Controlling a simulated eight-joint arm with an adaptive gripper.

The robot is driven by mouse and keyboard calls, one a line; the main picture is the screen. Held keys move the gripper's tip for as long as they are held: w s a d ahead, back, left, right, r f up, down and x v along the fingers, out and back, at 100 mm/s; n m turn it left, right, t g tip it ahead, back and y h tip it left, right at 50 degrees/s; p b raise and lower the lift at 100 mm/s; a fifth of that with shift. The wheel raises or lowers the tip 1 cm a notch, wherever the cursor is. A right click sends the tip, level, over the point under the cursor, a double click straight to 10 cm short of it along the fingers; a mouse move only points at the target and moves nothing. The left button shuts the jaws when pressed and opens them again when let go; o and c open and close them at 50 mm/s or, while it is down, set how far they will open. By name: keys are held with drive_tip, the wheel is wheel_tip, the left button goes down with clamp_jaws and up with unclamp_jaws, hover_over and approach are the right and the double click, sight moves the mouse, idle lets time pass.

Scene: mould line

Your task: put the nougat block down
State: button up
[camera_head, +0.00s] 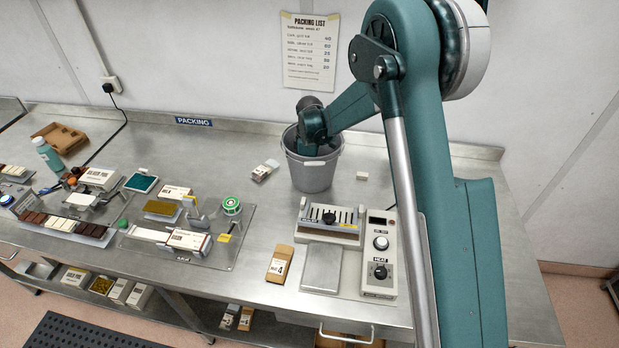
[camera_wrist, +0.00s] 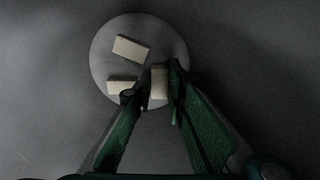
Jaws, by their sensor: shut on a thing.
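My gripper (camera_wrist: 156,84) reaches down inside a grey bucket (camera_head: 314,175) in the head view, so its fingers are hidden there. In the wrist view its green fingers are shut on a cream nougat block (camera_wrist: 159,88). Two more cream blocks lie on the round bucket floor (camera_wrist: 105,62): one tilted block (camera_wrist: 130,48) above left, and another block (camera_wrist: 122,86) close to the left fingertip. I cannot tell whether the held block touches the floor. Another small pale block (camera_head: 361,177) sits on the bench right of the bucket.
The steel bench (camera_head: 240,165) is bare around much of the bucket. A white-labelled carton (camera_head: 265,170) lies to its left. A heat sealer (camera_head: 333,222) with a control box (camera_head: 380,255) stands in front. A packing fixture (camera_head: 185,235) and chocolate trays fill the left side.

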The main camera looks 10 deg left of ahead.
drive_tip(key=shift+f, duration=0.55)
drive_tip(key=shift+f, duration=0.2)
drive_tip(key=o, duration=0.4)
drive_tip(key=shift+r, duration=0.2)
wheel_tip(320, 180, up, 12)
idle(0.5)
idle(0.7)
